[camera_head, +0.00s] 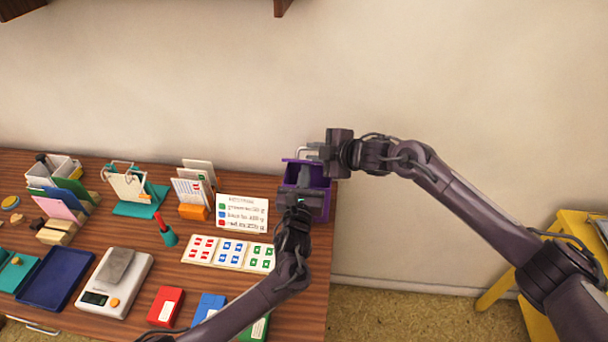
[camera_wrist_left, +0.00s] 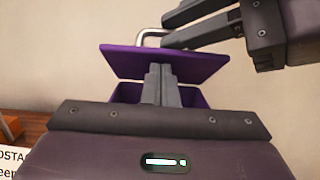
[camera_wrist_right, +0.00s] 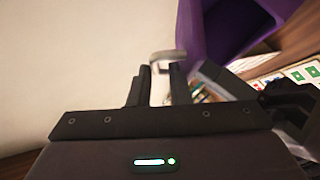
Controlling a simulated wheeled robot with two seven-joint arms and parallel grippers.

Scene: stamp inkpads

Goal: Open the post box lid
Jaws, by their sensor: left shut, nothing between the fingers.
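The purple post box (camera_head: 293,177) stands at the table's right back corner by the wall. Its purple lid (camera_wrist_left: 185,62) is tilted up above the box (camera_wrist_left: 195,98), with a gap between them. A grey metal handle (camera_wrist_left: 150,37) is on the lid and also shows in the right wrist view (camera_wrist_right: 167,56). My left gripper (camera_head: 300,192) is shut and empty at the front of the box; its fingers (camera_wrist_left: 160,72) overlap the lid's face, contact unclear. My right gripper (camera_head: 318,152) has its fingers (camera_wrist_right: 160,75) apart, with their tips close to the handle.
A scale (camera_head: 130,290) is front left. A yellow stool (camera_head: 570,225) stands right of the table.

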